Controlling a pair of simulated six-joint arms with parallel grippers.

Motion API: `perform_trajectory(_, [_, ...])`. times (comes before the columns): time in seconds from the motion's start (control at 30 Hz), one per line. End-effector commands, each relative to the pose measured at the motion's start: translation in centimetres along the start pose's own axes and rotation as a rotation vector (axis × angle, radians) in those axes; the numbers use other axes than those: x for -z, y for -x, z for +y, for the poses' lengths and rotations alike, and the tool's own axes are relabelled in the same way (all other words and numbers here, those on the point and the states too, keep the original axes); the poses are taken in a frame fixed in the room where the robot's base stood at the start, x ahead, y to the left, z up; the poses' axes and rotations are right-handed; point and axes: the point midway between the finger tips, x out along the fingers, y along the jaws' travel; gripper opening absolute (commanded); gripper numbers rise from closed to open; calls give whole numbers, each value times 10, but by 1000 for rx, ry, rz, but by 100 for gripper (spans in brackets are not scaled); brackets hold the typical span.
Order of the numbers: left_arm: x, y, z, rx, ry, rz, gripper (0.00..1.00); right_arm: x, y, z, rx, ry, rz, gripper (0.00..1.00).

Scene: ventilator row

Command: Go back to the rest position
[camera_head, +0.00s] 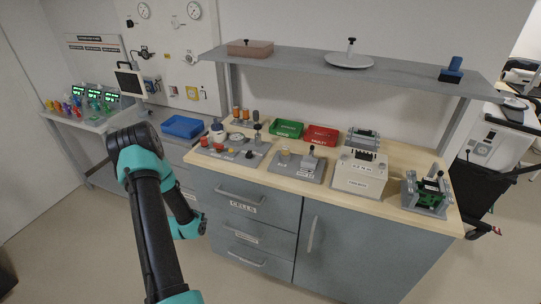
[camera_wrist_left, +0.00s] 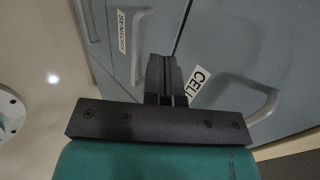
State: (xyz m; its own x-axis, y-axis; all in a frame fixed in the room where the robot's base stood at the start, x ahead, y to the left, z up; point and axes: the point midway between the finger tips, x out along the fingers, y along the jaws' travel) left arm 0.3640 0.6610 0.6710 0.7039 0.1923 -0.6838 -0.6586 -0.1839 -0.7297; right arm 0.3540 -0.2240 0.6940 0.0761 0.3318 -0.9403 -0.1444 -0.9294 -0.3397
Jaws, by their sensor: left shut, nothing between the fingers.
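My left gripper (camera_head: 202,223) hangs low in front of the drawer side of the grey cabinet (camera_head: 270,222), below the worktop's left end. In the left wrist view its dark fingers (camera_wrist_left: 163,62) are together with nothing between them. They point toward the drawer fronts, and the "CELLS" label (camera_wrist_left: 199,83) is partly hidden behind them. I cannot tell the exact gap to the drawers. The left arm comes up from the bottom of the head view and bends down at the elbow. My right gripper is in neither view.
The wooden worktop (camera_head: 400,207) holds several devices, a green bin (camera_head: 288,129) and a red bin (camera_head: 321,135). A grey shelf (camera_head: 300,62) hangs above. A blue tray (camera_head: 182,127) stands behind my arm. Drawer handles (camera_head: 241,198) stick out near the gripper. Open floor lies in front.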

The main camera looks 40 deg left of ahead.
Motion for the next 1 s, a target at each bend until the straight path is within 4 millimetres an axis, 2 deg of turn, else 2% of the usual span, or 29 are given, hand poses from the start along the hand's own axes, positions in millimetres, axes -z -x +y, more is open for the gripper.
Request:
perform_trajectory(0.13, [13,-4,-1,-12,38,17,0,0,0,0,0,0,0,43])
perform_trajectory(0.27, [48,-11,-4,-56,154,58,0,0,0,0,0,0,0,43])
perform_trajectory(0.47, [138,-18,-4,-200,458,132,0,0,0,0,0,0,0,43])
perform_trajectory(0.67, [228,-8,6,-396,766,142,0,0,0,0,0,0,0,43])
perform_trajectory(0.8, [286,9,17,-542,962,101,0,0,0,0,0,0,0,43])
perform_trajectory(1.0, [356,46,38,-740,1211,-35,0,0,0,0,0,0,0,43])
